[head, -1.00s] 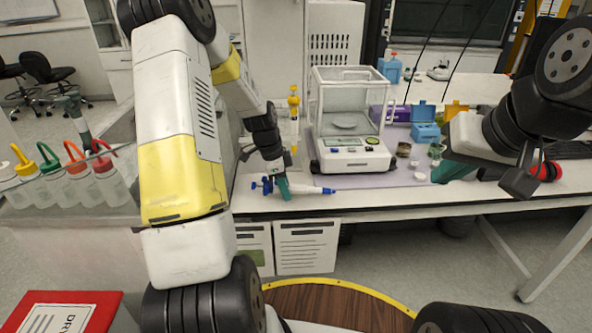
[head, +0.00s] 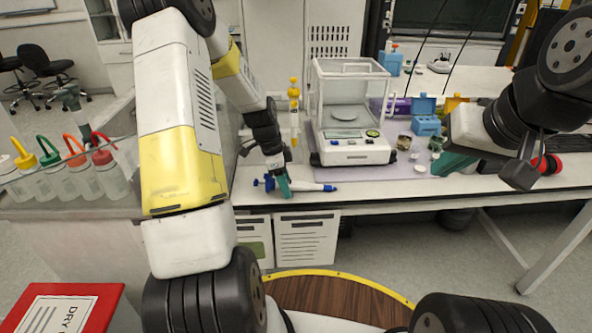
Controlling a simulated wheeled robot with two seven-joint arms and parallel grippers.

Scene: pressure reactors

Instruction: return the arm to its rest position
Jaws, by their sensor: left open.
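My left arm comes in from the left and reaches down to the bench. My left gripper (head: 283,187) is open, its teal fingertips at a blue and white pipette-like tool (head: 312,187) near the bench's front edge. The fingertips overlap the tool in the picture; I cannot tell if they touch it. My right gripper (head: 452,164) hangs at the right, over the bench in the picture, with its teal fingers pointing left. Its finger gap is not clear, and I see nothing held in it.
A glass-sided balance (head: 352,154) stands behind the tool, with a yellow pipette-like item (head: 294,108) at its left. Small blue boxes (head: 426,124) and small containers are to its right. Capped wash bottles (head: 108,177) and a red box (head: 70,308) are at the left.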

